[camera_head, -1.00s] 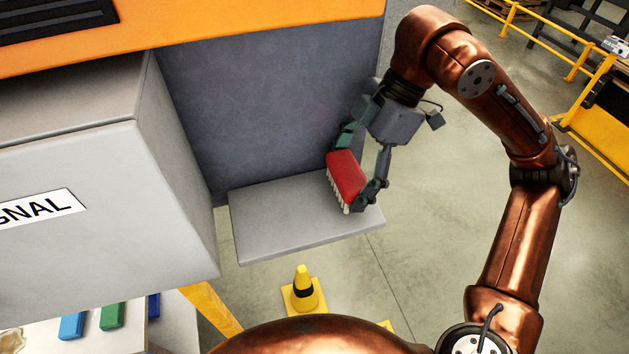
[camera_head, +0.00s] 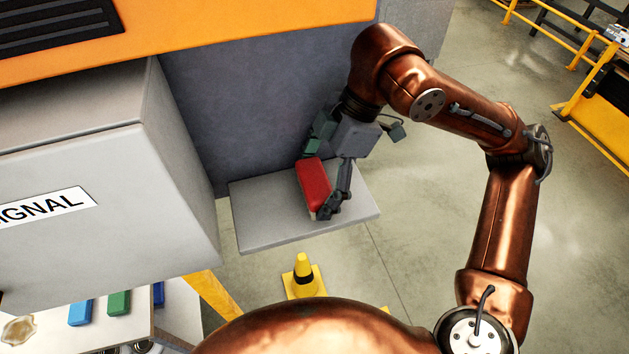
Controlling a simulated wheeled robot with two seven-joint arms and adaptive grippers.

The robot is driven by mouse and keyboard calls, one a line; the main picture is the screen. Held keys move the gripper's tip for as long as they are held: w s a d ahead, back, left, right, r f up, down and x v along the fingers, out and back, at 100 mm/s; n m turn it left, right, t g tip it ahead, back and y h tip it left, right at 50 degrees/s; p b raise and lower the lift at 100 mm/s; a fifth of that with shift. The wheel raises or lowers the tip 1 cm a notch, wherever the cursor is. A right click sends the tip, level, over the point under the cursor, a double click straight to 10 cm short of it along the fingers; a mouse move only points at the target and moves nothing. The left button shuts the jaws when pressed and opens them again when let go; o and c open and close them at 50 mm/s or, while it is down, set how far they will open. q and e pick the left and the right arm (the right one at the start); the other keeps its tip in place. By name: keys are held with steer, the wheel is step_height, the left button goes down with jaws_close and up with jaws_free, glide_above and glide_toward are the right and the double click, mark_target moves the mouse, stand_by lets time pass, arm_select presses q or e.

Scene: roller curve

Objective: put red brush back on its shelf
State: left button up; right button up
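The red brush (camera_head: 313,184) is at the grey shelf (camera_head: 265,226), over the middle of its top; I cannot tell whether it touches the surface. Its pale bristles are mostly hidden now. My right gripper (camera_head: 324,182) has its fingers on both sides of the brush and is shut on it. The shelf sticks out from the dark grey wall of the machine. My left gripper is not in view.
A large grey box (camera_head: 90,230) with a sign stands left of the shelf. A yellow cone (camera_head: 303,274) stands on the floor below. Blue (camera_head: 80,312) and green (camera_head: 118,303) blocks lie at lower left.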

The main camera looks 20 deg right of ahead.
steer(key=shift+a, duration=0.2)
steer(key=b+v, duration=0.1)
steer(key=v, duration=1.1)
steer(key=shift+b, duration=0.4)
